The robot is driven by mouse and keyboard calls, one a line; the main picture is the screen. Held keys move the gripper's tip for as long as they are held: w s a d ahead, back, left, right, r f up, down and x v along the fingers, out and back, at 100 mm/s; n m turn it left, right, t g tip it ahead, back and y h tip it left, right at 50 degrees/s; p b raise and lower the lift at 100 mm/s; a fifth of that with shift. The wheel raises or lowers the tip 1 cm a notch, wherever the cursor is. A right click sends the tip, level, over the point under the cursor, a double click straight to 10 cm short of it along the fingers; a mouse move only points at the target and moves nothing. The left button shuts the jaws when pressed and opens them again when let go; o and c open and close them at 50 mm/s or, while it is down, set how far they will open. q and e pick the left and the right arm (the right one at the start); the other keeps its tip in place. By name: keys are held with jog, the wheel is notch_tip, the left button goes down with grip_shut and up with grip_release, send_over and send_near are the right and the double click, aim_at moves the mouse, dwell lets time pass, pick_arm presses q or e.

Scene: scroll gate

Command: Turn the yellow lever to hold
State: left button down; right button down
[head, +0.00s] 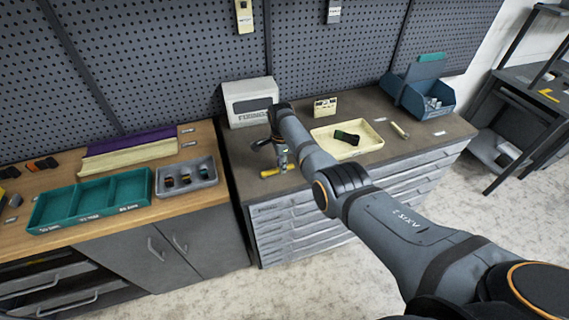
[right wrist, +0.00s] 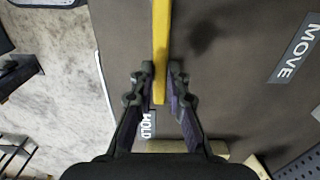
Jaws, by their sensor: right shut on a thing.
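The yellow lever (right wrist: 161,45) runs down from the top of the right wrist view. Its free end lies between the fingers of my right gripper (right wrist: 160,72), which is shut on it. A HOLD label (right wrist: 147,125) lies on the dark worktop just beyond the lever's end, partly covered by a finger. A MOVE label (right wrist: 295,48) lies well off to the right. In the head view, my right gripper (head: 282,164) is at the front left of the dark worktop, with the yellow lever (head: 270,172) showing beside it. My left gripper is out of view.
A pale box (head: 248,103) stands behind the gripper. A cream tray (head: 371,141) with a dark item and a blue bin (head: 420,95) stand to the right. A wooden bench with a teal tray (head: 85,202) is at left. My right arm crosses the worktop's front.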

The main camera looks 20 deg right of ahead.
jog(key=shift+s, duration=0.1)
dwell(0.5)
jog(key=c, duration=1.3)
grip_release()
notch_tip(320, 180, up, 12)
jog(key=shift+f, duration=0.1)
